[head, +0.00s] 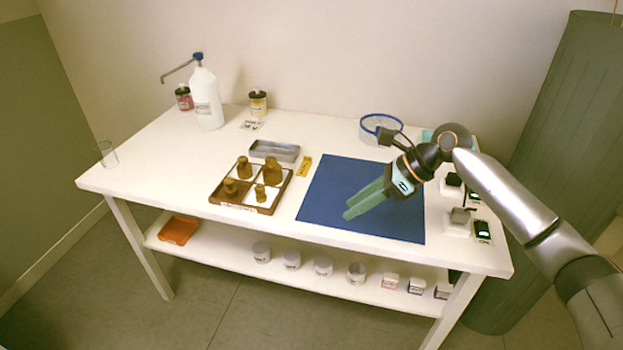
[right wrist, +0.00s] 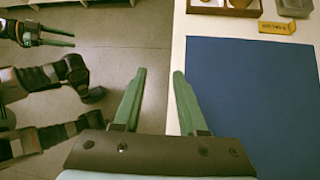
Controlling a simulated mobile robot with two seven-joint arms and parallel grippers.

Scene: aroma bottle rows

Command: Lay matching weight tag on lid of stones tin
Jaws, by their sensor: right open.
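My right gripper (head: 347,206) is open and empty, its green fingers pointing left over the blue mat in the head view. In the right wrist view its fingertips (right wrist: 160,72) are apart, over the table's front edge. A small yellow tag (head: 304,167) lies left of the mat; it also shows in the right wrist view (right wrist: 276,28), its lettering too small to read. A grey metal tin (head: 290,155) stands behind the weights tray. I cannot tell which container is the stones tin. My left gripper (right wrist: 75,38) shows at the upper left of the right wrist view, its opening unclear.
A brown tray (head: 233,205) holds several brass weights. The blue mat (head: 335,185) is bare. A white pump bottle (head: 207,100) and jars stand at the back left. A round blue-rimmed dish (head: 381,122) and small dark-topped items (head: 482,229) are at the right.

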